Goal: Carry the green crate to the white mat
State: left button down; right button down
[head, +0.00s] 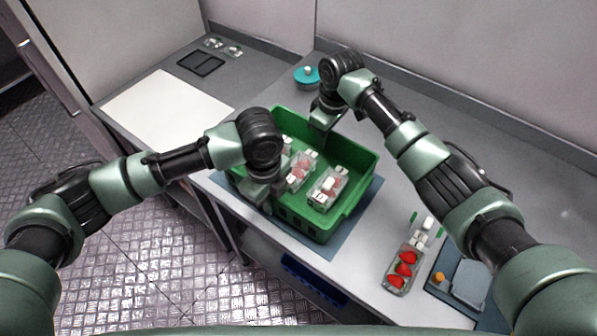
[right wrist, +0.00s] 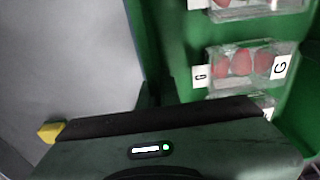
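The green crate (head: 352,222) is upright on the worktop, over a blue-grey mat (head: 370,200). It holds clear punnets of red berries (head: 327,188), which also show in the right wrist view (right wrist: 240,65). The white mat (head: 165,112) lies bare on the left counter. My left gripper (head: 262,195) is at the crate's left wall; its fingertips are hidden. My right gripper (head: 322,118) is at the far wall. In the right wrist view, its fingers (right wrist: 158,95) stand close together on either side of the crate wall and look shut on it.
A strawberry punnet (head: 403,268) stands right of the crate, near a dark tray with a scale-like plate (head: 468,282). A teal round object (head: 307,76) is at the back. A dark frame (head: 201,63) and small clear items (head: 222,46) lie beyond the white mat.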

pick_arm(q)
jog(key=shift+r, duration=0.2)
pick_arm(e)
jog(key=shift+w+r, duration=0.1)
jog(key=shift+r, duration=0.1)
